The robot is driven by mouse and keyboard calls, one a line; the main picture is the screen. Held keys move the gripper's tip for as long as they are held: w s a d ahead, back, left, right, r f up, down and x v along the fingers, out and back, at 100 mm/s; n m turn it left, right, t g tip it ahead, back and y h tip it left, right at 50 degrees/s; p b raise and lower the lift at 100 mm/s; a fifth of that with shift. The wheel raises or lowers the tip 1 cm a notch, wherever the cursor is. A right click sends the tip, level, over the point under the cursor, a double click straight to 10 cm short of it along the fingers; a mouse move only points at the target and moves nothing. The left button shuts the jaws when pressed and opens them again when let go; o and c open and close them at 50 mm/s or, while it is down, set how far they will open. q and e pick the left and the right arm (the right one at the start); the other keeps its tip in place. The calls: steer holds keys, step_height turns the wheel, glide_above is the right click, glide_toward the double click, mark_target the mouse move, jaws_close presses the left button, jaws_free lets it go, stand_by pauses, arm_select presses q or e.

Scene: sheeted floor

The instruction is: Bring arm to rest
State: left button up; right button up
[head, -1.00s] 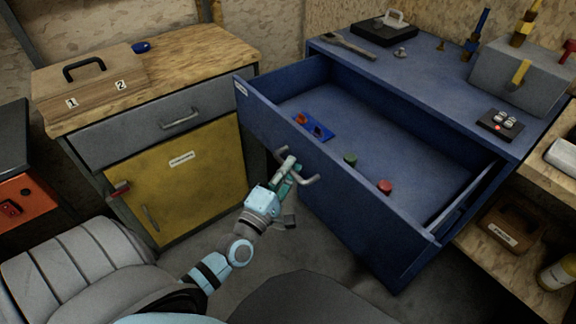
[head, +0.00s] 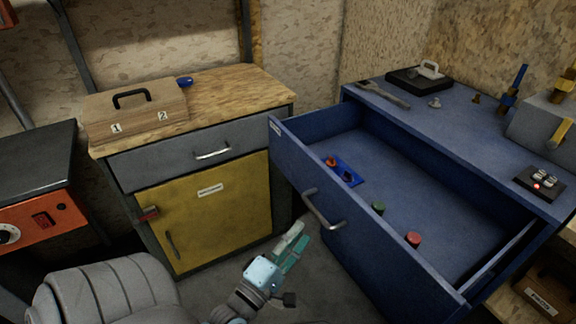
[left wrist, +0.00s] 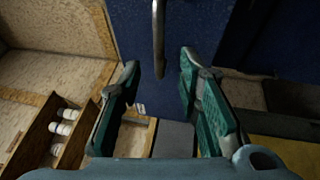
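My left gripper (head: 296,246) is at the lower middle of the head view, just left of and below the metal handle (head: 318,212) of the open blue drawer (head: 340,235). It is apart from the handle there. In the left wrist view its two green-padded fingers (left wrist: 159,68) are spread with nothing between the pads. The drawer handle (left wrist: 159,35) shows ahead of the fingertips, in front of the blue drawer front (left wrist: 205,22). My right gripper is not in view.
The drawer holds a blue tray (head: 350,175) with small parts, a green piece (head: 378,208) and a red piece (head: 413,239). A yellow-doored cabinet (head: 215,225) stands to the left, with a wooden case (head: 135,110) on top. A grey padded seat (head: 105,290) is at lower left.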

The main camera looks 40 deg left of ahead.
arm_select(q)
steer(key=s, duration=0.4)
steer(key=shift+d+f, duration=0.25)
steer(key=shift+f, duration=0.05)
